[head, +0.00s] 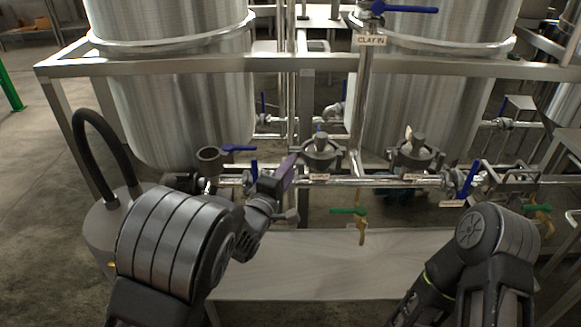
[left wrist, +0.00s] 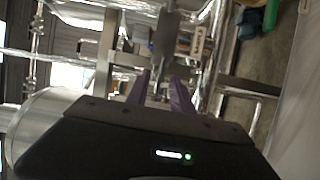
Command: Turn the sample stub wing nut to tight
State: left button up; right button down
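Two round metal clamped fittings sit on the pipe rail in the head view, a left one (head: 320,152) and a right one (head: 413,153). The small labels below them are too small to read, so I cannot tell which is the sample stub. I cannot make out the wing nut or how tight it is. My left gripper (head: 287,172) has purple fingers and is just left of the left fitting. In the left wrist view its fingers (left wrist: 160,92) are apart, with a grey metal part (left wrist: 166,38) beyond the tips. I see no contact. My right gripper is not in view.
Two large steel tanks (head: 185,100) stand behind a frame rail (head: 270,64). Blue-handled valves (head: 238,148) and a green-handled valve (head: 348,211) are on the pipework. A bare flat steel surface (head: 340,262) lies below, between my arms. A black hose (head: 103,138) arches at left.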

pick_arm(q)
jog(key=shift+x, duration=0.85)
jog(key=shift+c, duration=0.6)
grip_shut()
